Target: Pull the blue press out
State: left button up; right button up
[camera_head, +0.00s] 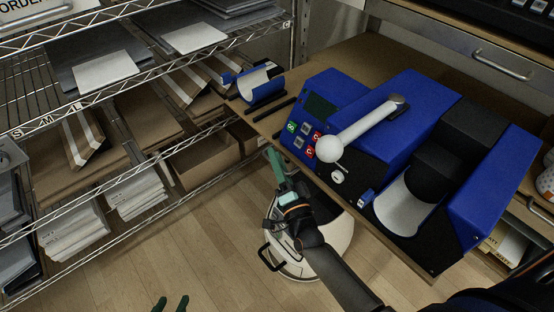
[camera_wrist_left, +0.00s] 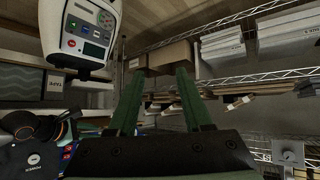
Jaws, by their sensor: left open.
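The blue press (camera_head: 345,105) stands on the wooden counter at the right in the head view. It has a long white lever (camera_head: 360,130) with a ball knob, a panel of coloured buttons, and a white curved bed with a dark block above it. A small blue tab (camera_head: 364,198) shows at its front edge. My left gripper (camera_head: 170,303) shows only its green fingertips at the bottom, far from the press; in the left wrist view (camera_wrist_left: 156,90) it is open and empty. My right gripper (camera_head: 274,160) is below the counter's front edge, left of the press, apart from the lever.
A blue cradle with a white lining (camera_head: 261,88) sits on the counter left of the press. A wire shelf (camera_head: 150,90) with envelopes and boxes fills the left. A white round-bodied object (camera_head: 325,250) is on the floor under my right arm.

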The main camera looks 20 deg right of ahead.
jog(key=shift+d+f, duration=0.15)
jog(key=shift+f, duration=0.15)
pick_arm(q)
jog(key=shift+s+d+p, duration=0.2)
jog(key=shift+s+p, duration=0.1)
jog(key=shift+p, duration=0.25)
pick_arm(e)
jog(key=v, duration=1.2)
jog(key=shift+s+r, duration=0.3)
